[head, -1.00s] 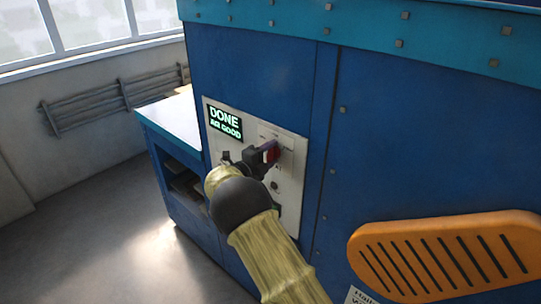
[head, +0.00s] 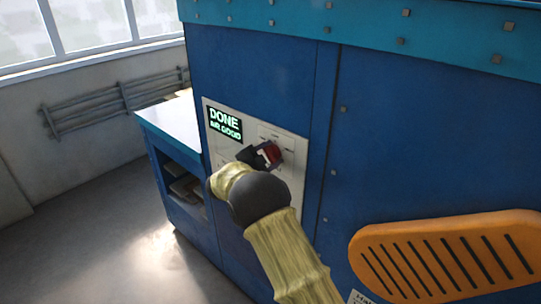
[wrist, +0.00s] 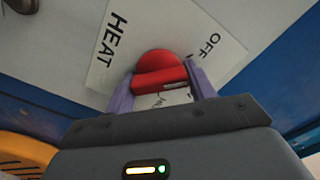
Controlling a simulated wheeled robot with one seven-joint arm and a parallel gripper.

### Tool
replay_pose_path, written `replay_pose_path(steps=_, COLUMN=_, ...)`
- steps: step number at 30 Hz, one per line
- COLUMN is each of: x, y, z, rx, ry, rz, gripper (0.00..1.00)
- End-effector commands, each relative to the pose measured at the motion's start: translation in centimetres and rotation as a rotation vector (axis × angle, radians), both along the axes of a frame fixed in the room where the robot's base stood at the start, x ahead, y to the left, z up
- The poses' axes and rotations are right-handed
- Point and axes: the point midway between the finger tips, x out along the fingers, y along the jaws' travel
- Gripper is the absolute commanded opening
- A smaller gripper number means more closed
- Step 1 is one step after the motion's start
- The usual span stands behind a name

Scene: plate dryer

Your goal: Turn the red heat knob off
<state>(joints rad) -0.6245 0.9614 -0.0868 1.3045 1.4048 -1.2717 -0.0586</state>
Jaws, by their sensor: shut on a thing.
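The red heat knob (wrist: 158,62) sits on a white label plate (wrist: 112,62) in the wrist view, with "HEAT" printed at left and "OFF" at right. My gripper (wrist: 160,86) is shut on the knob, one purple finger on each side of its red grip bar. The bar lies nearly level across that view. My arm hides the lower part of the control panel (head: 292,172). The knob's pointer is not clear.
The blue dryer cabinet (head: 420,130) fills the right side. A green-lit display (head: 226,124) reads "DONE AIR GOOD". An orange slotted part (head: 450,250) juts out at lower right. A side bench (head: 172,122) stands left of the panel, with open floor (head: 90,230) beyond.

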Motion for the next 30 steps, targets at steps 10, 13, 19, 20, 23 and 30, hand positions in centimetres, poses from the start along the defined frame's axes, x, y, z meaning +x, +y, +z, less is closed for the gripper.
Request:
replay_pose_path(steps=10, x=0.02, y=0.04, z=0.00, rx=-0.172, ry=0.135, rz=-0.001, gripper=0.32)
replay_pose_path(steps=13, x=0.03, y=0.05, z=-0.01, rx=-0.197, ry=0.154, rz=-0.001, gripper=0.32)
replay_pose_path(steps=19, x=0.03, y=0.07, z=-0.06, rx=-0.217, ry=0.171, rz=0.000, gripper=0.32)
replay_pose_path(steps=20, x=0.03, y=0.07, z=-0.07, rx=-0.218, ry=0.171, rz=0.000, gripper=0.32)
replay_pose_path(steps=23, x=0.03, y=0.07, z=-0.07, rx=-0.218, ry=0.172, rz=0.000, gripper=0.32)
replay_pose_path(steps=30, x=0.02, y=0.07, z=-0.09, rx=-0.218, ry=0.171, rz=0.000, gripper=0.66)
